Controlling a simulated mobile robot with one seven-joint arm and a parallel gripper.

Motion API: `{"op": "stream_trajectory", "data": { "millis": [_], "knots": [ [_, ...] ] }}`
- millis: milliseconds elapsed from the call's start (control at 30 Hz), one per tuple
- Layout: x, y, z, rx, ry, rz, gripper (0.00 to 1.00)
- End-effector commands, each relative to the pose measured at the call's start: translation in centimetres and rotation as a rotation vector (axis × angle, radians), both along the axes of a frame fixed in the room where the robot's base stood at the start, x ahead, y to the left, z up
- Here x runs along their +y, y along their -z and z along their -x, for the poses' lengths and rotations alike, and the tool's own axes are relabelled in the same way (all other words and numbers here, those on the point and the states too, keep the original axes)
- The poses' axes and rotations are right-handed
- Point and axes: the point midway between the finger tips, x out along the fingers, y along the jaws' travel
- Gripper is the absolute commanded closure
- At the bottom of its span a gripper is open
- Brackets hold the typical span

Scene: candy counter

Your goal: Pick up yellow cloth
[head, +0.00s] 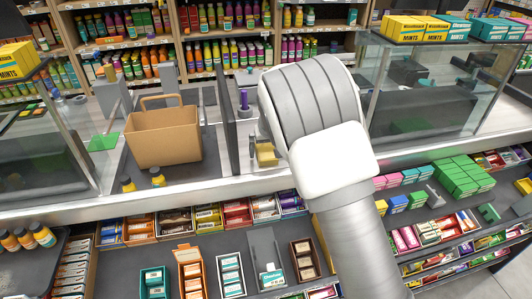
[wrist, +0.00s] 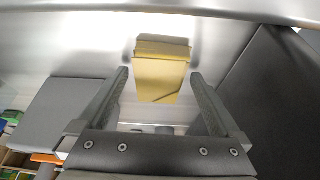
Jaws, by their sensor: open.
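The yellow cloth (head: 266,154) lies folded on the counter, just left of my arm in the head view. In the wrist view the yellow cloth (wrist: 160,72) is ahead of my gripper (wrist: 158,82), roughly centred across the gap between the two dark fingers. The fingers are spread open with nothing held. I cannot tell from the view how far the cloth is from the fingertips.
A brown paper bag (head: 163,137) and two small bottles (head: 157,177) are on the counter at left. A dark upright panel (head: 229,120) stands left of the cloth. Glass cases flank the counter on both sides. Candy shelves (head: 200,230) lie below its front edge.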

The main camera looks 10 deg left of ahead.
Motion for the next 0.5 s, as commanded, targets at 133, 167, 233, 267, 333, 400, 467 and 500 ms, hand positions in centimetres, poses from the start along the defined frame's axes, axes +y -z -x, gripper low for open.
{"op": "stream_trajectory", "data": {
  "millis": [133,167,233,267,333,400,467,500],
  "knots": [
    [0.01,0.03,-0.07,-0.001,0.000,0.000,0.00],
    [0.02,0.03,-0.06,-0.001,0.000,0.000,0.00],
    [0.01,0.02,-0.05,-0.001,0.000,0.000,0.04],
    [0.01,0.02,-0.06,-0.001,0.000,0.000,0.09],
    [0.02,0.02,-0.05,-0.001,0.000,0.000,0.22],
    [0.02,0.01,-0.04,-0.001,0.000,0.000,0.34],
    [0.02,0.01,-0.04,-0.001,0.000,0.000,0.45],
    [0.02,0.01,-0.04,-0.001,0.000,0.000,0.52]
  ]
}}
